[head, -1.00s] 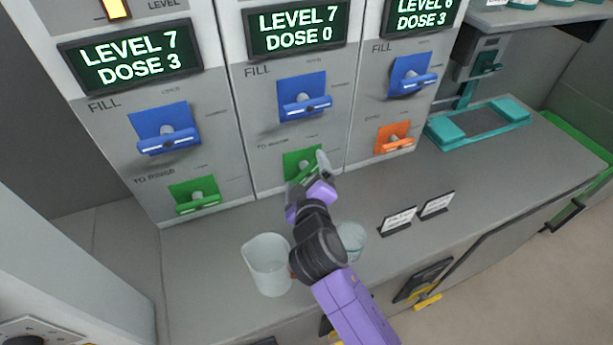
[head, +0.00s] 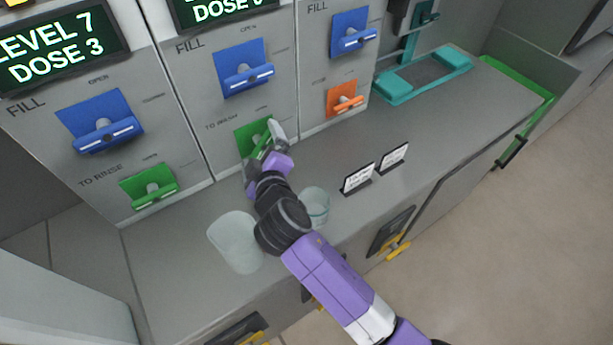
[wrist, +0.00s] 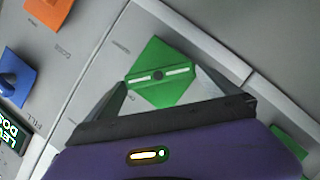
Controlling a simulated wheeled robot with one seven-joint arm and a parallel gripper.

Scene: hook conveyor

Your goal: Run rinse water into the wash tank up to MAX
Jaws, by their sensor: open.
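My gripper (head: 262,145) is at the green lever (head: 250,136) of the middle panel, which is labelled "TO RINSE". In the wrist view the open fingers stand on either side of this lever's handle (wrist: 158,75), and I cannot tell whether they touch it. Another green lever (head: 150,188), also labelled "TO RINSE", is on the left panel. Blue FILL levers sit above on the left panel (head: 103,128), the middle panel (head: 245,73) and the right panel (head: 350,35). The left screen (head: 55,52) reads LEVEL 7, DOSE 3. I cannot make out a wash tank or MAX mark.
A large clear beaker (head: 232,245) and a smaller glass cup (head: 318,203) stand on the counter beside my arm. Two label cards (head: 357,178) (head: 393,157) stand further right. An orange lever (head: 345,99) is on the right panel. A teal-framed tray (head: 425,75) lies behind.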

